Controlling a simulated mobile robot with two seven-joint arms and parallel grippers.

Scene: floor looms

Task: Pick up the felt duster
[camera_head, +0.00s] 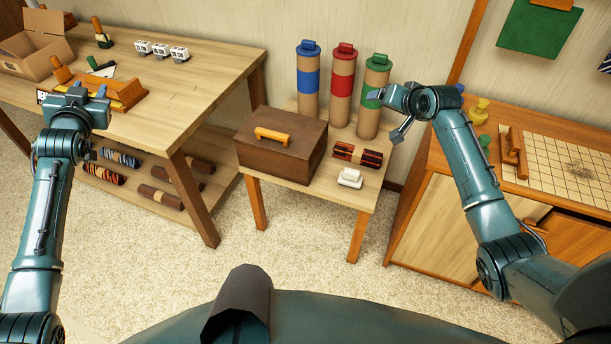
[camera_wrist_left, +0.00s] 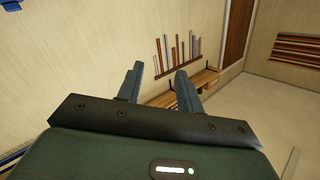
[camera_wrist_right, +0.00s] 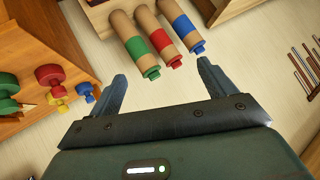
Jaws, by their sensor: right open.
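A small white block with a raised white top part (camera_head: 350,177) lies at the front right of the small middle table (camera_head: 300,186); it looks like the felt duster, though I cannot be certain. My right gripper (camera_head: 387,114) is open and empty, above and behind it, in front of the green-banded tube in the head view. It also shows open in the right wrist view (camera_wrist_right: 162,72). My left gripper (camera_head: 87,91) is far to the left, by the front edge of the long workbench; the left wrist view (camera_wrist_left: 160,80) shows its fingers apart and empty.
A brown box with an orange handle (camera_head: 281,146) stands left of the white block. A dark red striped bundle (camera_head: 357,155) lies just behind it. Blue (camera_head: 308,82), red (camera_head: 342,85) and green (camera_head: 374,97) banded tubes stand at the back. A gridded board (camera_head: 550,150) lies right.

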